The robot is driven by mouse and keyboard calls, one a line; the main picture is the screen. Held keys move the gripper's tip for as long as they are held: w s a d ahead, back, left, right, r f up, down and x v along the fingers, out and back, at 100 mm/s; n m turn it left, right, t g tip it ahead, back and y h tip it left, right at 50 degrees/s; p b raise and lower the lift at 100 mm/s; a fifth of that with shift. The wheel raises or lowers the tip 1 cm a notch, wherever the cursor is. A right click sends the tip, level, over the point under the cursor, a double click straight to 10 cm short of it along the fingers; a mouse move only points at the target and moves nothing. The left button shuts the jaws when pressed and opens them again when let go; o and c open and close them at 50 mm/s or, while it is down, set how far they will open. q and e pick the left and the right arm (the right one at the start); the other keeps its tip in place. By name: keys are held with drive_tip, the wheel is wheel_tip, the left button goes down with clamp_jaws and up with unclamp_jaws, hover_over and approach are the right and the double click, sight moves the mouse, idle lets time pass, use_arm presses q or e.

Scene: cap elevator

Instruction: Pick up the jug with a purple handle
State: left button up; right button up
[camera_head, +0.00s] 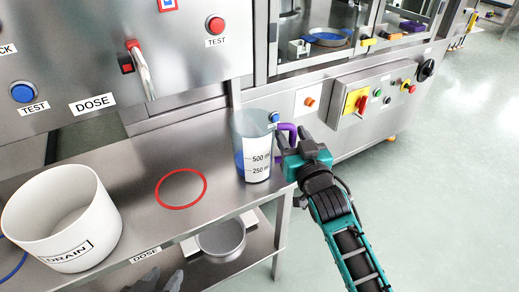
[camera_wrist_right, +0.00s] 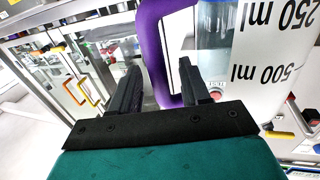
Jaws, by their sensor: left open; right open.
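The jug (camera_head: 257,172) is a translucent beaker with 250 and 500 ml marks and some blue liquid. It stands upright near the right end of the steel bench. Its purple handle (camera_head: 288,128) points right. My right gripper (camera_head: 291,140) is open at the handle. In the right wrist view, the purple handle (camera_wrist_right: 152,45) passes between the two spread fingers (camera_wrist_right: 158,85), and the jug (camera_wrist_right: 250,60) is at the right. Whether a finger touches the handle, I cannot tell. The grey fingers of my left gripper (camera_head: 158,281) show at the bottom edge, apart and empty.
A white DRAIN bucket (camera_head: 62,218) stands on the bench at left. A red ring (camera_head: 181,203) marks the bench between bucket and jug. A metal bowl (camera_head: 221,241) sits on the lower shelf. The machine panel (camera_head: 370,95) is close behind my right gripper.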

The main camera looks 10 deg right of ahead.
drive_tip(key=shift+w, duration=0.1)
clamp_jaws()
idle(0.4)
drive_tip(key=shift+r, duration=0.1)
